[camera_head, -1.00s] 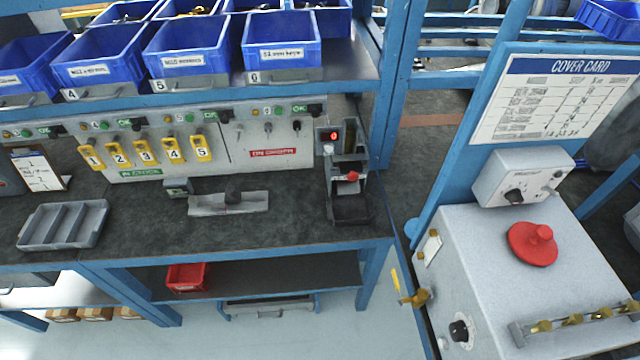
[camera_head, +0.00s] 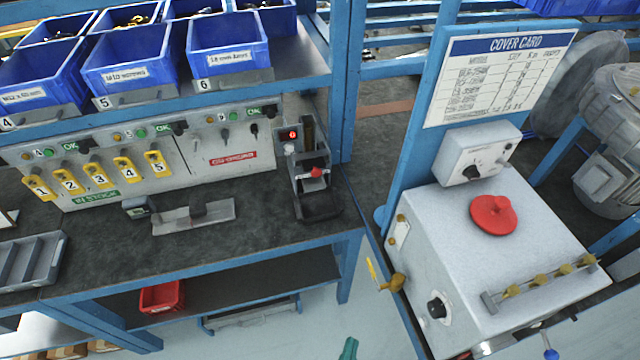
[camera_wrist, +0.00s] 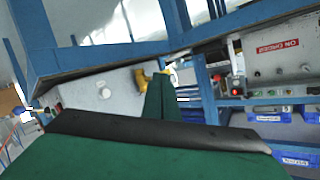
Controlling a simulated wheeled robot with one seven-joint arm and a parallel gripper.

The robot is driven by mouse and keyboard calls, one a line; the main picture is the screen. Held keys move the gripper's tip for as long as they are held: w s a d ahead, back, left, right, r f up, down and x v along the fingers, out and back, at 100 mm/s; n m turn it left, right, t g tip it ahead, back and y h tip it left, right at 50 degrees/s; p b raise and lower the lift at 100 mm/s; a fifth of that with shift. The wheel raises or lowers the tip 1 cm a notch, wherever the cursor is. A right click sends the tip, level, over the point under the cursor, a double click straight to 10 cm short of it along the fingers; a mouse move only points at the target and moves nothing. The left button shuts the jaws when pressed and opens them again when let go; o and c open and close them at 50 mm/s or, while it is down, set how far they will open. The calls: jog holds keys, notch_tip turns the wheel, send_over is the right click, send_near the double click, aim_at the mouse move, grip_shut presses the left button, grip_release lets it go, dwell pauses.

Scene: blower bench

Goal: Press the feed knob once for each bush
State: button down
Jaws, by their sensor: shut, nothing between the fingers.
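A small dispenser (camera_head: 312,205) stands at the right end of the bench, with a dark tray at its foot. A red knob (camera_head: 316,172) sits on its front, and a red lit display (camera_head: 292,135) above reads 0. No bushes can be made out in its tray. My gripper (camera_head: 348,348) shows only as a green tip at the bottom edge of the head view, well below and apart from the dispenser. In the wrist view its green fingers (camera_wrist: 160,92) are together and empty, close to a grey surface with a yellow fitting (camera_wrist: 141,79).
Blue bins (camera_head: 224,43) line the shelf. Yellow numbered tags (camera_head: 125,169) hang on the panel. Open floor lies between bench and cabinet.

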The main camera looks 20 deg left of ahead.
aim_at(317, 175)
jog(key=w+a+f+m+y, duration=0.1)
jog(key=w+a+m+y, duration=0.15)
jog(key=w, duration=0.65)
jog(key=w+a+r+m+y, duration=0.2)
jog(key=w+a+r+y, duration=0.1)
jog(key=w, duration=0.5)
jog(key=w+a+r+m+y, duration=0.1)
jog(key=w+a+r+y, duration=0.3)
jog(key=w+a+r, duration=0.2)
jog(key=shift+w+r+m, duration=0.35)
jog(key=shift+w+r, duration=0.5)
jog(key=shift+w, duration=0.3)
jog(key=shift+y, duration=0.25)
jog(key=x, duration=1.4)
